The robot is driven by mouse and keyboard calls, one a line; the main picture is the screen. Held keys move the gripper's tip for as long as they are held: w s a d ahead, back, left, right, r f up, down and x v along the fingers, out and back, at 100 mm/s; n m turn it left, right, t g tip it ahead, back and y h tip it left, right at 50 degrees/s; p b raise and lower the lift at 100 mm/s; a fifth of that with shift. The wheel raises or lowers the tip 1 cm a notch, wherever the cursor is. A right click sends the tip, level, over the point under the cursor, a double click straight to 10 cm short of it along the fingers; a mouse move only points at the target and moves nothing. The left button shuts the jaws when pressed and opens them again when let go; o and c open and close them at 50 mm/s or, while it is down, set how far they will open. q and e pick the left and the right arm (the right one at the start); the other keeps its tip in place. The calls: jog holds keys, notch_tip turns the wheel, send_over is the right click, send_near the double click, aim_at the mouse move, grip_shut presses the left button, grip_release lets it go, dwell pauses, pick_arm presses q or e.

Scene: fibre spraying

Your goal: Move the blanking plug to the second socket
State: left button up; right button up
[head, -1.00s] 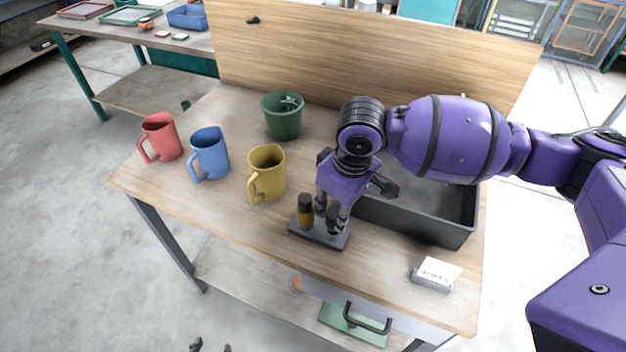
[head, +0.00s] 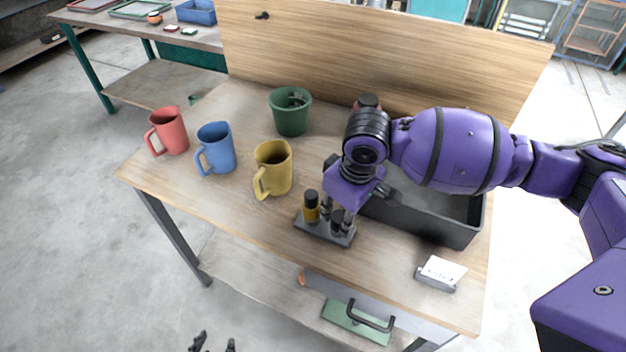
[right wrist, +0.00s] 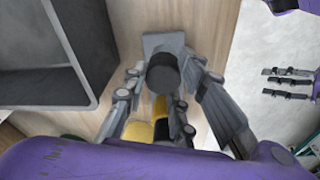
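The dark grey socket block (head: 312,229) lies near the table's front edge. A yellow cylinder with a black cap (head: 311,207) stands upright at its left end. The black blanking plug (head: 338,220) is at its right end, partly hidden by my fingers. My right gripper (head: 338,213) points down over it. In the right wrist view the plug's round black top (right wrist: 163,73) lies between my right fingertips (right wrist: 165,70); I cannot tell whether they touch it. My left gripper (head: 214,342) shows only its dark fingertips, spread apart and empty, below the table's front edge.
A black open bin (head: 440,228) stands close right of my right gripper. A yellow mug (head: 272,168), blue mug (head: 215,148), red mug (head: 169,131) and green pot (head: 290,111) stand left and behind. A white card on a holder (head: 440,272) lies front right.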

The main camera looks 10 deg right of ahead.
jog(key=o, duration=0.5)
jog(key=shift+c, duration=0.2)
notch_tip(320, 180, up, 12)
jog(key=s, duration=0.1)
jog(key=shift+s+d, duration=0.2)
jog(key=shift+d, duration=0.2)
